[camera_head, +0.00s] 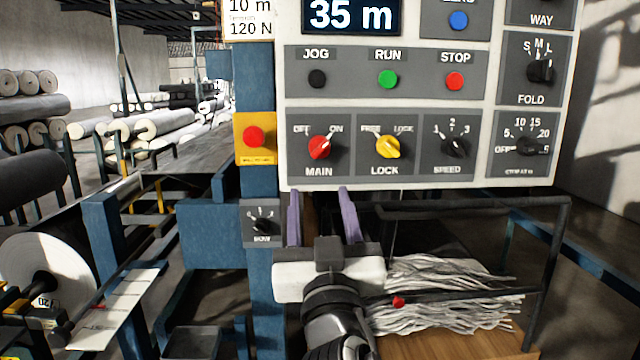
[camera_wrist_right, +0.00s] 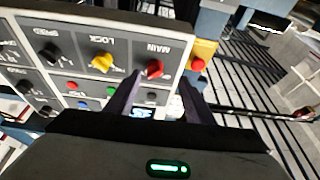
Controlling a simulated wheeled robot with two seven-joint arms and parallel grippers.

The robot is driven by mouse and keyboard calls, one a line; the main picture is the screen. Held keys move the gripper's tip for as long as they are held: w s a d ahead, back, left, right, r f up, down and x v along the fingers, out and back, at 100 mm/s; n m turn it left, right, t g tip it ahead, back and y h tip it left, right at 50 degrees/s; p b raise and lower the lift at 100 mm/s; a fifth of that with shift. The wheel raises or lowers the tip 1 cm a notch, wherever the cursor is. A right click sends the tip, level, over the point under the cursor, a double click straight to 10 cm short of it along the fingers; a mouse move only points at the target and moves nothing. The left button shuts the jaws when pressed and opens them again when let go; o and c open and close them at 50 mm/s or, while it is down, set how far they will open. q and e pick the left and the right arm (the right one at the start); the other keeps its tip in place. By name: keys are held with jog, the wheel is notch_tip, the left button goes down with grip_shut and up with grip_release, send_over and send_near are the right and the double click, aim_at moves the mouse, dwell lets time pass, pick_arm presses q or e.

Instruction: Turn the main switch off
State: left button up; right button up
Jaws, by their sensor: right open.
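The main switch (camera_head: 320,147) is a red knob above the label MAIN on the control panel, with OFF at its upper left and ON at its upper right. Its white pointer leans up and right, toward ON. My right gripper (camera_head: 319,205) is open and empty, its two purple fingers pointing up just below the panel's lower edge. In the right wrist view the main switch (camera_wrist_right: 154,68) shows near the tips of the open right gripper (camera_wrist_right: 160,82), by the left finger. I see no contact with the knob. My left gripper is not in view.
The yellow LOCK knob (camera_head: 388,147) and black SPEED knob (camera_head: 455,146) sit right of the main switch. A red button on a yellow box (camera_head: 254,138) is at its left. A small black knob (camera_head: 263,224) is on the blue post below.

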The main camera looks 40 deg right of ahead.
aim_at(320, 153)
jog(key=shift+m+h, duration=0.3)
jog(key=shift+h, duration=0.2)
jog(key=x, duration=0.3)
jog(key=p+x, duration=0.1)
jog(key=x, duration=0.2)
jog(key=r+p+x, duration=0.1)
jog(key=x, duration=0.2)
jog(key=shift+s+d+r, duration=0.15)
jog(key=shift+d+r, duration=0.05)
jog(key=shift+d, duration=0.05)
jog(key=shift+w+d, duration=0.2)
jog(key=shift+w, duration=0.2)
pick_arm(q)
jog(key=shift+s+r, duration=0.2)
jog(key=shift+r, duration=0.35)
pick_arm(e)
jog(key=c, duration=1)
pick_arm(q)
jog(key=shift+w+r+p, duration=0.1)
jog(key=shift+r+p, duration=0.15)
jog(key=shift+p, duration=0.05)
pick_arm(e)
jog(key=shift+c, duration=0.2)
